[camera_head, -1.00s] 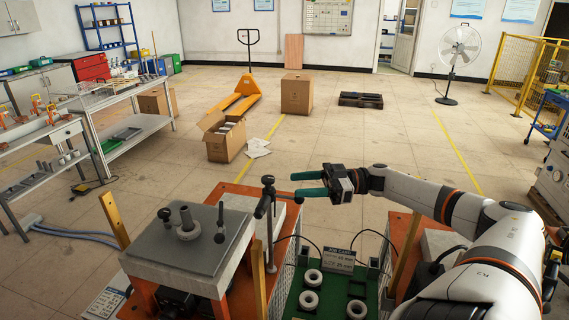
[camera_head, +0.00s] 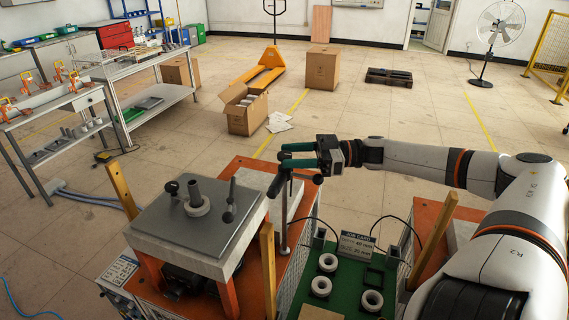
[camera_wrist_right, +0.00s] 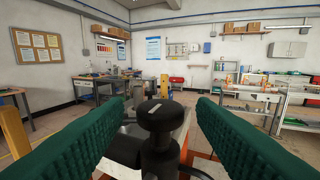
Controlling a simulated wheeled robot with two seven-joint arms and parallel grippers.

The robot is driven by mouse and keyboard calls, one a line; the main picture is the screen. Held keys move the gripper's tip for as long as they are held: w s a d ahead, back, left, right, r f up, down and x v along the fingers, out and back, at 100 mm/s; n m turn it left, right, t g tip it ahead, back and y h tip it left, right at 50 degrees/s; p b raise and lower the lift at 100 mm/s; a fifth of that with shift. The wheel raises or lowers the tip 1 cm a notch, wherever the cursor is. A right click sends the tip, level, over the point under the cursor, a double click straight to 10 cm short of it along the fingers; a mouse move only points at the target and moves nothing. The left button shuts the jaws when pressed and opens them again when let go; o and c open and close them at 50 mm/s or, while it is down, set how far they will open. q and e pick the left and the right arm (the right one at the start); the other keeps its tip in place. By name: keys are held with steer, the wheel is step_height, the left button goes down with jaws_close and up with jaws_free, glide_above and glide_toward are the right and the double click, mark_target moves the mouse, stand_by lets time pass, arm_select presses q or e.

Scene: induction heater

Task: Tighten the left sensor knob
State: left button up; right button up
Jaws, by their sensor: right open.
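A black knob (camera_wrist_right: 163,115) with a light mark on its round cap stands between the fingers of my right gripper in the right wrist view. In the head view, my right gripper (camera_head: 299,162) is open with its green fingers at the top of a black clamp (camera_head: 275,186) on a thin metal post (camera_head: 284,222). The fingers hide part of the clamp top there. In the wrist view a gap shows on each side of the knob, so the fingers appear not to touch it. My left gripper is out of view.
A grey plate (camera_head: 165,228) with metal rings and black-handled parts stands left of the post. Yellow upright bars (camera_head: 268,272) stand close by.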

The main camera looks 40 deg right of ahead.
steer(key=shift+f+b+x, duration=0.2)
steer(key=shift+b+x, duration=0.35)
steer(key=shift+x, duration=0.35)
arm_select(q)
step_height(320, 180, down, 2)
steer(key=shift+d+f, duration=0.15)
arm_select(e)
steer(key=shift+w+a+r, duration=0.15)
steer(key=shift+a+r, duration=0.05)
steer(key=shift+a, duration=0.05)
steer(key=shift+c, duration=0.2)
